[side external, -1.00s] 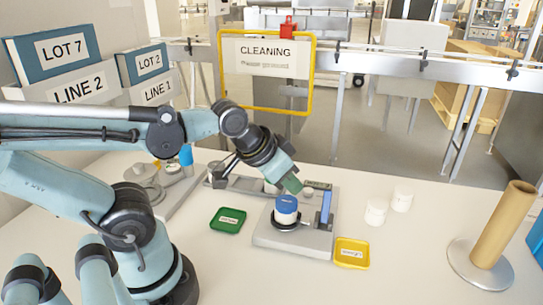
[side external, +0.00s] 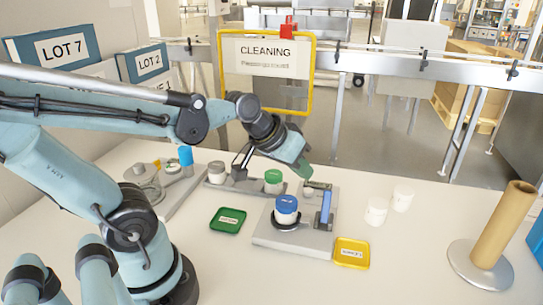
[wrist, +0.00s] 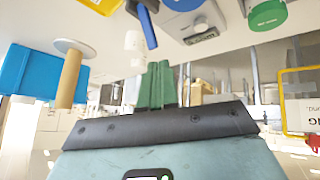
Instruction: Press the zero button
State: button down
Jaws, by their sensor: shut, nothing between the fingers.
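My gripper (side external: 306,172) has green fingers pressed together and empty. In the side view it hangs just above and behind the display (side external: 318,185) at the back of the grey scale (side external: 262,234); contact cannot be made out. The closed fingers show in the middle of the wrist view (wrist: 157,85), with the display (wrist: 201,37) above and to their right. A zero button cannot be told apart at this size. A white jar with a blue lid (side external: 286,204) stands on the scale's round pan. A blue upright bar (side external: 326,206) stands to its right.
A green-lidded jar (side external: 273,180) stands on a grey rack behind the scale. A green tray (side external: 228,219) lies left, a yellow tray (side external: 352,253) front right. Two white jars (side external: 376,211) stand right. A tan roll (side external: 488,225) stands farther right, with clear table between.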

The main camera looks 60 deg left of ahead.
aim_at(305, 191)
jog(key=w+a+n+t, duration=0.1)
jog(key=w+a+n, duration=0.4)
jog(key=w+a, duration=0.2)
jog(key=shift+a+t, duration=0.15)
jog(key=shift+t, duration=0.15)
jog(key=shift+f, duration=0.15)
jog(key=shift+f, duration=4.35)
jog(key=shift+f, duration=0.2)
jog(key=shift+f, duration=0.25)
jog(key=shift+f, duration=0.45)
jog(key=shift+r, duration=0.9)
